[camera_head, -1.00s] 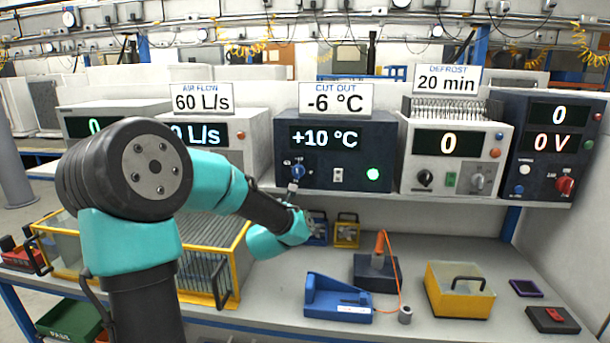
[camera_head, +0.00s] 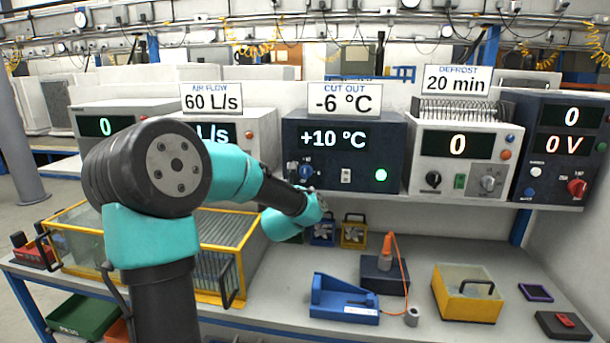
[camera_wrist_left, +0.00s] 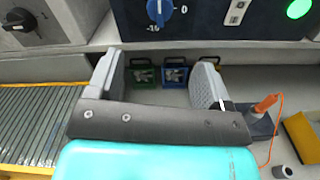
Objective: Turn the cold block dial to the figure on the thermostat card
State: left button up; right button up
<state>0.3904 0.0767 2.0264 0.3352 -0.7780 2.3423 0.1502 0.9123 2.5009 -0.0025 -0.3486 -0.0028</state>
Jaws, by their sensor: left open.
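The dark blue unit (camera_head: 345,190) in the middle of the shelf reads +10 °C. The card (camera_head: 345,97) on top of it says CUT OUT -6 °C. In the head view my left wrist (camera_head: 310,207) is just below the dial, and the fingers are mostly hidden. My right gripper is not in view.
A grey unit (camera_head: 460,165) reading 0 and a dark power unit (camera_head: 565,150) stand to the right. Yellow-framed glass case (camera_head: 228,262), blue tray (camera_head: 342,300) and yellow box (camera_head: 468,293) are on the bench below. Small fans stand under the shelf.

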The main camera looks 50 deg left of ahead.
aim_at(305, 173)
pick_arm(q)
jog(key=x, duration=1.4)
jog(key=c, duration=0.9)
